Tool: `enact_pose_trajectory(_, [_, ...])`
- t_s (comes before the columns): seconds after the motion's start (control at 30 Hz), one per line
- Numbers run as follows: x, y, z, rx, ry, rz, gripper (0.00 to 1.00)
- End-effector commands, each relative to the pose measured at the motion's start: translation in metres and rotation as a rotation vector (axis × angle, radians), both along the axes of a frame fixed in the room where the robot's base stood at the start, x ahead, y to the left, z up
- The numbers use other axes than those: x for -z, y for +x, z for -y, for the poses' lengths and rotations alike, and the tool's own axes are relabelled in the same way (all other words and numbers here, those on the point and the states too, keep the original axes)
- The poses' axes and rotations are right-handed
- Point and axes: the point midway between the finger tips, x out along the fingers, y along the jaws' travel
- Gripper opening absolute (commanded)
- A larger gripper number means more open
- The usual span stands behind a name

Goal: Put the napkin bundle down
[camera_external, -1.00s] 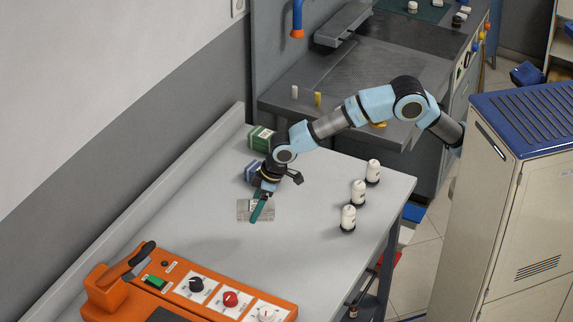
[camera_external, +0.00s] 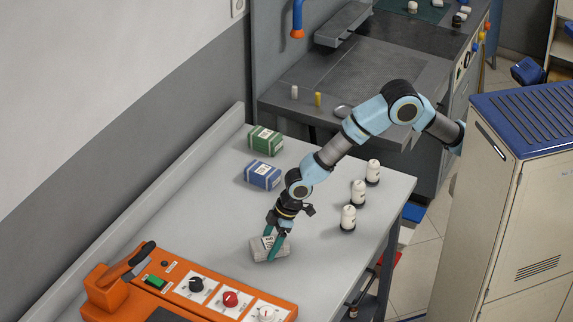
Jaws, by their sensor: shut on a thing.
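My gripper (camera_external: 274,254) points down over the grey table (camera_external: 205,215) with its green fingers shut on a light grey bundle with a white label. I take this as the napkin bundle (camera_external: 258,252). The fingers hide part of it. It is at or just above the tabletop; I cannot tell whether it touches. A blue bundle (camera_external: 262,175) and a green bundle (camera_external: 265,140) lie on the table behind it, near the wall side.
Three white-topped bottles (camera_external: 359,193) stand along the table's right side. An orange control panel (camera_external: 190,296) with knobs and a lever takes up the front of the table. The tabletop left of my gripper is clear.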

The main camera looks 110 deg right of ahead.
Motion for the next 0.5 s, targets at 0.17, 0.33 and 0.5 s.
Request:
enact_pose_trajectory(0.17, [0.0034,0.0006,0.0001,0.001,0.000,0.003,0.19])
enact_pose_trajectory(0.33, [0.0057,0.0004,0.0002,0.001,0.000,0.002,0.19])
enact_pose_trajectory(0.5, [0.0067,0.0004,0.0002,0.001,0.000,0.002,0.88])
